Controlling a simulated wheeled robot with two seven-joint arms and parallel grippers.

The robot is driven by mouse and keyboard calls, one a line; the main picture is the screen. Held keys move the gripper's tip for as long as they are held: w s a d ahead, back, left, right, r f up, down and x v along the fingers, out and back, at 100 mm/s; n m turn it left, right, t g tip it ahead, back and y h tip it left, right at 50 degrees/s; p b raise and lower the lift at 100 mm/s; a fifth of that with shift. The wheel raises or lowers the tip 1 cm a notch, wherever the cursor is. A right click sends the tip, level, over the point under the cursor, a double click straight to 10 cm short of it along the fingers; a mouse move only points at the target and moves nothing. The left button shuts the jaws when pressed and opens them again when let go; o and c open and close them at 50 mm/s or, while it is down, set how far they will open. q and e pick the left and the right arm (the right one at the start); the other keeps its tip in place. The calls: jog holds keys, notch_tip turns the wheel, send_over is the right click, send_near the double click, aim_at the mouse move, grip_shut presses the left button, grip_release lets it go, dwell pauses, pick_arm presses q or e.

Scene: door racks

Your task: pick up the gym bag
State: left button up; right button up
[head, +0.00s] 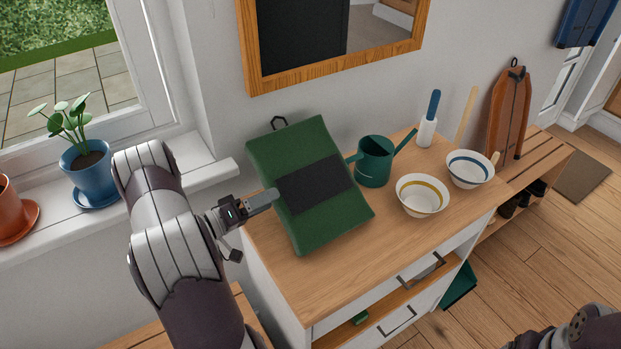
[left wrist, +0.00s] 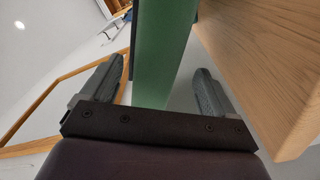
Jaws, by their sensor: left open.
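The gym bag (head: 312,225) is a flat green bag with a dark grey panel across its middle and a small dark loop at its top. It is tilted on the wooden top of the white cabinet. My left gripper (head: 268,198) is open at the bag's left edge. In the left wrist view, the bag's green side (left wrist: 165,55) stands between the two open fingers of the left gripper (left wrist: 152,85), with gaps on both sides. My right gripper is not in view; part of my right arm shows at the lower right.
A green watering can (head: 373,162) stands close right of the bag. Two bowls (head: 422,196) (head: 470,169) and a blue-handled brush (head: 430,120) stand farther right on the cabinet top (head: 400,245). A potted plant (head: 85,168) sits on the windowsill at left. A framed mirror (head: 335,75) hangs above.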

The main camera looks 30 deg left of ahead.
aim_at(289, 191)
pick_arm(q)
jog(key=x, duration=0.3)
jog(key=p+x, duration=0.1)
jog(key=x, duration=0.2)
jog(key=shift+d+r+p, duration=0.2)
jog(key=shift+d+p, duration=0.1)
jog(key=shift+d, duration=0.05)
jog(key=shift+w, duration=0.15)
jog(key=c, duration=1.3)
jog(key=shift+d+r, duration=0.1)
